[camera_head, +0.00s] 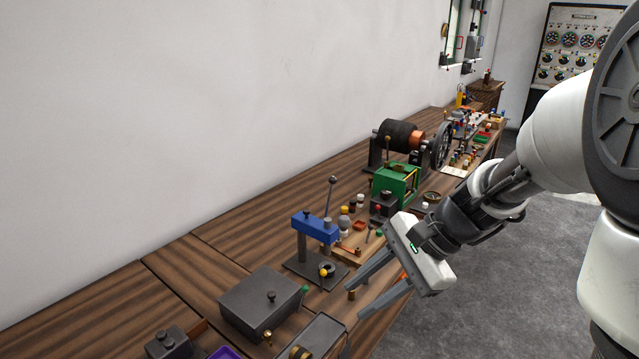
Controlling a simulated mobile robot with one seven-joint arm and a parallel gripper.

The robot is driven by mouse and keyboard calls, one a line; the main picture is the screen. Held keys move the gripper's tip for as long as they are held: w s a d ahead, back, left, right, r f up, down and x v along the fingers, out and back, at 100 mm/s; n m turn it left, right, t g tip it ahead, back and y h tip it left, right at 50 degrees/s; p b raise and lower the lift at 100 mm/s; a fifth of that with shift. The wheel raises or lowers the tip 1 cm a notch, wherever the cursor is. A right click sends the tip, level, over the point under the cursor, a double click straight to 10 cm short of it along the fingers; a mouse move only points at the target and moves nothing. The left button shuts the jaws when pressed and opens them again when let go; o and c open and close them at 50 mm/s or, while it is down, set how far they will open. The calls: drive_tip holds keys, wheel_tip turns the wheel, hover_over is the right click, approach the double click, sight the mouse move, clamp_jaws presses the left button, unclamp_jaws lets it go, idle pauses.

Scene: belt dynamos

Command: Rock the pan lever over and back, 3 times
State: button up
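My gripper (356,300) is at the lower middle, its two grey fingers spread apart and pointing left over the bench's front edge. Nothing shows between them. No part is marked as the pan lever, and I cannot tell for sure which one it is. A blue-headed press (315,226) with an upright ball-topped lever (331,195) stands behind. A yellow knob (323,272) sits by the press base, apart from my gripper.
The wooden bench (215,225) runs along the white wall, clear on its wall side. A green frame (396,184), a dark drum machine (400,137) and several small parts stand further back. A purple tray (225,353) is at the bottom. Grey floor is open at right.

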drive_tip(key=w+d+f+m+t+y+b, duration=0.1)
drive_tip(key=w+d+f+m+t+y, duration=0.2)
drive_tip(key=w+f+m, duration=0.55)
drive_tip(key=m+t+y, duration=0.1)
drive_tip(key=m+y, duration=0.1)
drive_tip(key=m, duration=0.2)
approach(308, 289)
drive_tip(key=x, duration=0.8)
drive_tip(key=shift+w+f, duration=0.1)
clamp_jaws()
